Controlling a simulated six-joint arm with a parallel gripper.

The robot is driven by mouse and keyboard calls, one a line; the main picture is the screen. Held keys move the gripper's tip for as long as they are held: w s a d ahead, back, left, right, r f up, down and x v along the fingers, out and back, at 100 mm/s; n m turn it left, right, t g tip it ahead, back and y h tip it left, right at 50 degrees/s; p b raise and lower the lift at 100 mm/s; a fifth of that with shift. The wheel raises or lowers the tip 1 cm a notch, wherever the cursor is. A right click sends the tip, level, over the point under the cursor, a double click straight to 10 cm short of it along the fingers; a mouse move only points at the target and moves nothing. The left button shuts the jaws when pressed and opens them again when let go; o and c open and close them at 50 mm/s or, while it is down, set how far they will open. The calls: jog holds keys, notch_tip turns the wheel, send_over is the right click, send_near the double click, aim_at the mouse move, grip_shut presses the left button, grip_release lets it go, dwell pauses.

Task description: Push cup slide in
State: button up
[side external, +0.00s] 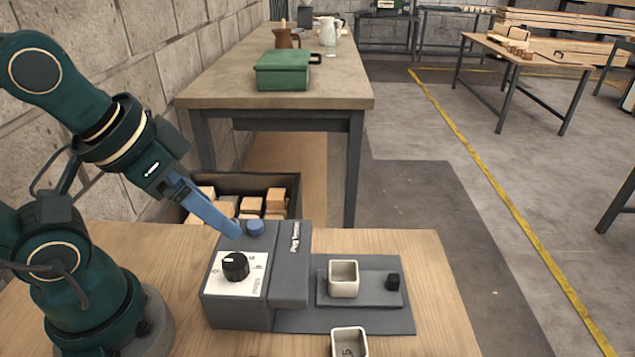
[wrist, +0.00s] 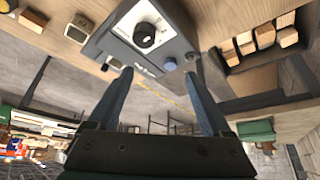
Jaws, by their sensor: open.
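A grey machine (side external: 291,265) with a black dial (side external: 236,266) and a blue button (side external: 255,228) sits on the wooden bench. On its right side, a flat grey slide (side external: 372,285) is extended over a grey base plate (side external: 300,321). A small pale square cup (side external: 344,278) stands upright on the slide, beside a black knob (side external: 393,282). My gripper (side external: 238,236) is over the machine's left part, near the blue button and the dial, apart from the slide. In the wrist view, my gripper (wrist: 157,66) has its fingers wide apart with nothing between them.
A second pale cup (side external: 350,344) stands on the bench in front of the base plate, cut off by the frame edge. A dark crate of wooden blocks (side external: 250,206) is behind the machine. The wooden bench top (side external: 438,285) right of the slide is clear.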

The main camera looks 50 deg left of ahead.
jog(key=c, duration=0.4)
jog(key=w+d+r+m, duration=0.1)
jog(key=w+r+m, duration=0.2)
jog(key=w+r, duration=0.4)
jog(key=shift+c, duration=0.2)
jog(key=m+g, duration=0.6)
send_over(395, 276)
notch_tip(395, 276, down, 16)
jog(key=shift+a+r, duration=0.1)
jog(key=shift+s+f, duration=0.1)
jog(key=shift+f, duration=2.5)
grip_shut()
